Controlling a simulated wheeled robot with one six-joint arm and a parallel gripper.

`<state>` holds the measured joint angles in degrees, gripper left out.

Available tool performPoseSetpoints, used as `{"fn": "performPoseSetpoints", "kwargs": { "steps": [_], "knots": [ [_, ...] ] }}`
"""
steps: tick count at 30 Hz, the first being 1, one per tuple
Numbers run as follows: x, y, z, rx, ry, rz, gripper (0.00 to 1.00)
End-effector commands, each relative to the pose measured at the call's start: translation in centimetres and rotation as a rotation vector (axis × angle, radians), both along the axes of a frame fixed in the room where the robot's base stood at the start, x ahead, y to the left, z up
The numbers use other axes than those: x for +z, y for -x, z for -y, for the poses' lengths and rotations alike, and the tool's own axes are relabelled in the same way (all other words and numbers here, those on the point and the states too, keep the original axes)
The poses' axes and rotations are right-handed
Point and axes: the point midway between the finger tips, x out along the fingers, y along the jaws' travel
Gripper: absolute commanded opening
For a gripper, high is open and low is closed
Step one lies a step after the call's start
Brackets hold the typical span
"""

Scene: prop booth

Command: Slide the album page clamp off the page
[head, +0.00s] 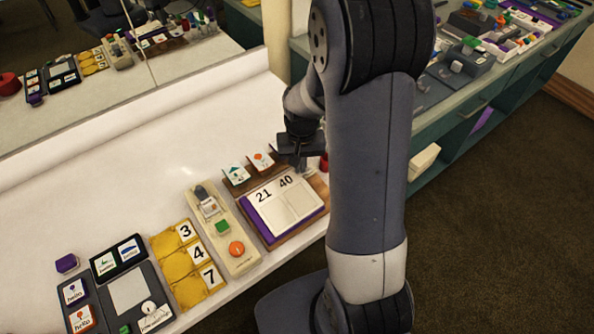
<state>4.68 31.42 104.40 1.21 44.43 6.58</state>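A wooden board (266,234) at the right end of the white table holds a white page (292,211) over a purple backing (262,223). The page carries the numbers 21 and 40 and pale blank panels. My dark gripper (301,165) points down over the far right corner of the board, close to the page's far edge. I cannot tell whether its fingers touch anything. No album page clamp can be made out for sure; it may be hidden by the gripper. A small red thing (324,163) shows partly between the gripper and my arm.
Two picture cards (237,174) (262,161) stand behind the board. To its left are a beige panel with an orange knob (237,249), yellow number tiles (184,265) and a dark card tray (96,299). A mirror lines the back. The table's left rear is clear.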

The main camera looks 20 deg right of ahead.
Motion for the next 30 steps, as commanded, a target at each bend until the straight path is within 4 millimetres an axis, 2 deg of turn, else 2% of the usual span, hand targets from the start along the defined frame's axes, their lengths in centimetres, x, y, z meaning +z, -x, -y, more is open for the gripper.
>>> {"fn": "performPoseSetpoints", "kwargs": {
  "steps": [1,20,30],
  "knots": [
    [-1.4,-0.1,1.2,-0.001,0.018,0.0,0.0],
    [-1.3,-0.3,1.8,-0.002,0.019,0.002,0.0],
    [0.1,-0.4,1.7,-0.003,0.019,0.004,0.0]
  ]
}}
